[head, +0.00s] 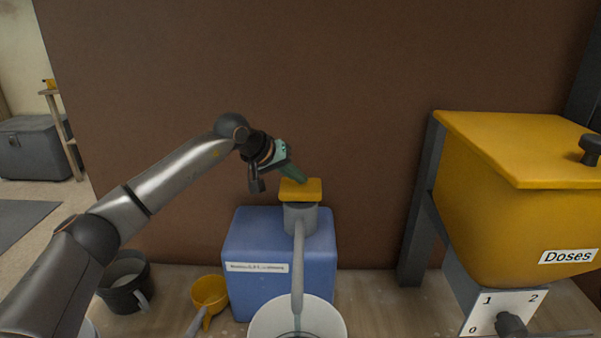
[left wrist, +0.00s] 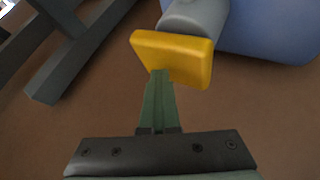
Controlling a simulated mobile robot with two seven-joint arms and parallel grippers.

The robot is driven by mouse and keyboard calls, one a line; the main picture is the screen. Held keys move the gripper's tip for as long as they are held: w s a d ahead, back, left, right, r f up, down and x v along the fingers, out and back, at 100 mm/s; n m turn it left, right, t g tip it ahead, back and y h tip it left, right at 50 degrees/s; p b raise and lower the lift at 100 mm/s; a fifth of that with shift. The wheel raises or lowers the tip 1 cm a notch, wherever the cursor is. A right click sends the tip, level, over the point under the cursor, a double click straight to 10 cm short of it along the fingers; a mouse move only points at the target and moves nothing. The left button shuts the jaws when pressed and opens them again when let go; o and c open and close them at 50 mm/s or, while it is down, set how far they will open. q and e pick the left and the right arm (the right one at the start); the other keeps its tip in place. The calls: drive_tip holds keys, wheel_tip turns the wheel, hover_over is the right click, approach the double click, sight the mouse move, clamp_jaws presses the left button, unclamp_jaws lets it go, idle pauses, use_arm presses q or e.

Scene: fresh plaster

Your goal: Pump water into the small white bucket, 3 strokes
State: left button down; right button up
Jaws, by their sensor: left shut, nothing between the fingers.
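A blue water container (head: 255,240) with a white label stands against the brown wall. On its top is a grey pump with a yellow pump head (head: 300,189), and a grey spout (head: 297,262) runs from it down over the white bucket (head: 270,324). The bucket is cut off by the lower edge. My left gripper (head: 303,180) is shut and empty, its fingertips at the top of the pump head. In the left wrist view the green fingers (left wrist: 159,75) meet the yellow head (left wrist: 185,58); I cannot tell whether they press on it. My right gripper is not in view.
A yellow hopper (head: 510,210) marked Doses, with a numbered dial (head: 510,324), stands at the right on grey legs. A dark bucket (head: 126,285) and a yellow scoop (head: 209,294) stand left of the container. The wall is close behind.

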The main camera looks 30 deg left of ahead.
sight(297, 187)
use_arm(q)
drive_tip(key=shift+f, duration=0.6)
drive_tip(key=shift+r, duration=0.1)
drive_tip(key=shift+r+p, duration=1.95)
drive_tip(key=shift+r, duration=0.9)
drive_tip(key=shift+w+r, duration=0.1)
wheel_tip(297, 187, up, 5)
drive_tip(key=p, duration=0.4)
